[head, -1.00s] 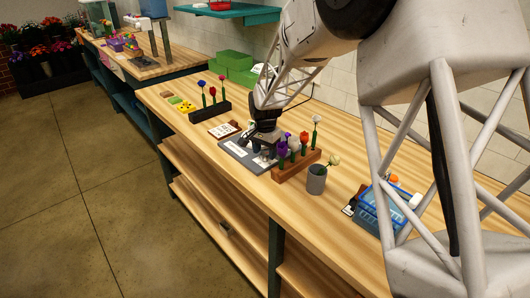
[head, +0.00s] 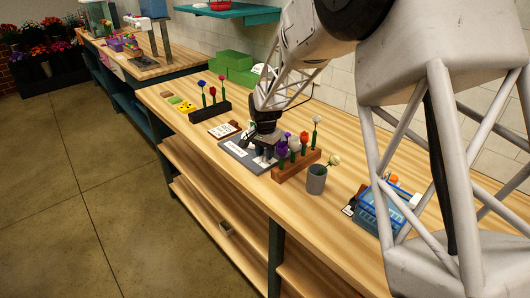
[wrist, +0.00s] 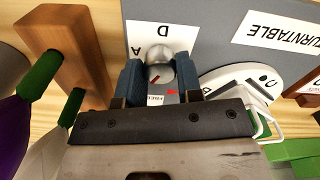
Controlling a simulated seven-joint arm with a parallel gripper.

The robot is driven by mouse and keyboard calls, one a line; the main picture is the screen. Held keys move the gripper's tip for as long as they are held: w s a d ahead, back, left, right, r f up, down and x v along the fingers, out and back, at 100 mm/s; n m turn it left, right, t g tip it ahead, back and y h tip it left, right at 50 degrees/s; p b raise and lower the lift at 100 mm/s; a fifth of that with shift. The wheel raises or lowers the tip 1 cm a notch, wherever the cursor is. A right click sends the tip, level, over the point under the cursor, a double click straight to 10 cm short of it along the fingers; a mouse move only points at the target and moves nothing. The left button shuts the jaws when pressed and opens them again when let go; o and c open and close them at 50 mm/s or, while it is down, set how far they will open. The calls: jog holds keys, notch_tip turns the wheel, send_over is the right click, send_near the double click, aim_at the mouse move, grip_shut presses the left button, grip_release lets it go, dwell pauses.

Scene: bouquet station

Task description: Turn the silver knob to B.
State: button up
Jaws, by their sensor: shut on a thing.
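Letter labels D (wrist: 165,31) and A (wrist: 137,50) lie beside the knob. A small red mark (wrist: 172,92) shows between the fingers; I cannot tell the knob's setting. No B label is visible. In the head view my gripper (head: 264,146) points down over the panel (head: 236,150) and hides the knob.
A wooden rack (head: 292,168) with several flowers stands close right of my gripper, with a grey cup (head: 316,180) beyond. A dark rack (head: 210,108) of flowers is to the left.

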jog(key=shift+n, duration=2.8)
jog(key=o, duration=0.9)
jog(key=shift+r, duration=0.15)
jog(key=shift+r, duration=3.8)
